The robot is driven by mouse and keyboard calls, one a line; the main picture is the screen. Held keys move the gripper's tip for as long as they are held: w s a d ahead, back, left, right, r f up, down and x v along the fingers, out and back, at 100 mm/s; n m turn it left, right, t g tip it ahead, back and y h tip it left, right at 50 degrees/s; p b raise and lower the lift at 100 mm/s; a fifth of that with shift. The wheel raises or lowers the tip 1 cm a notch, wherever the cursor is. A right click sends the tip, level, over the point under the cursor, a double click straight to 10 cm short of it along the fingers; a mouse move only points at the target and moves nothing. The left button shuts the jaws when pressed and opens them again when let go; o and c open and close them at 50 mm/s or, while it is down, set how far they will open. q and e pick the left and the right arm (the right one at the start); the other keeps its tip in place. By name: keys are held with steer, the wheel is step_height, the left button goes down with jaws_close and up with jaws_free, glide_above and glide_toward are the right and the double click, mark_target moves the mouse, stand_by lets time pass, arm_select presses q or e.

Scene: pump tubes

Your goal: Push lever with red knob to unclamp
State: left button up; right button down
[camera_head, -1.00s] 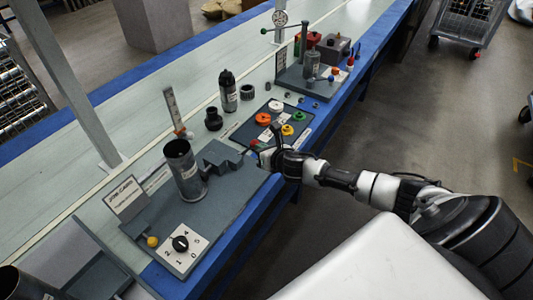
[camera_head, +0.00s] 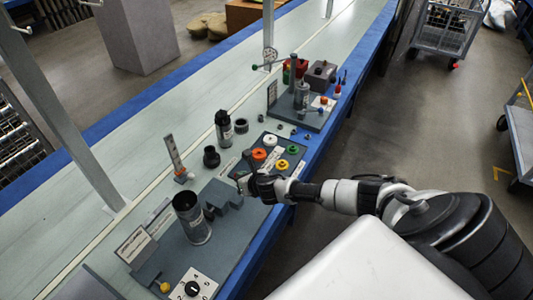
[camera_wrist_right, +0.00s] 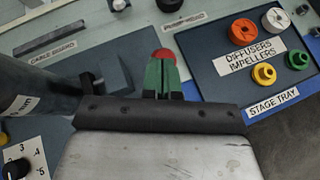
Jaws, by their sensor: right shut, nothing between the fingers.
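The lever's red knob (camera_wrist_right: 163,54) shows in the right wrist view just past my right gripper's tips; the lever below it is hidden. My right gripper (camera_wrist_right: 162,70) has its green fingers shut together with nothing between them. I cannot tell whether the tips touch the knob. In the head view, my right gripper (camera_head: 245,186) is at the right end of the grey stepped block (camera_head: 221,196), and the knob is not clear there. A dark grey tube (camera_head: 193,222) stands upright left of the block. My left gripper is not in view.
The stage tray (camera_wrist_right: 224,82) with orange, white, yellow and green parts lies right of the gripper. A dial plate (camera_head: 190,287) is at the near left. A black bottle (camera_head: 224,128) and a small upright post (camera_head: 174,155) stand behind. The blue table edge runs under my forearm.

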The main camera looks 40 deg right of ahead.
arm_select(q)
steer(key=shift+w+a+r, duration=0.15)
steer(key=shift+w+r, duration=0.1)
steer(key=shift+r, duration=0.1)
arm_select(e)
steer(key=w, duration=0.1)
steer(key=w+a, duration=0.1)
steer(key=w, duration=0.1)
steer(key=shift+w+a+r, duration=0.15)
steer(key=shift+w+a, duration=0.1)
steer(key=shift+w, duration=0.05)
arm_select(q)
steer(key=shift+p, duration=0.3)
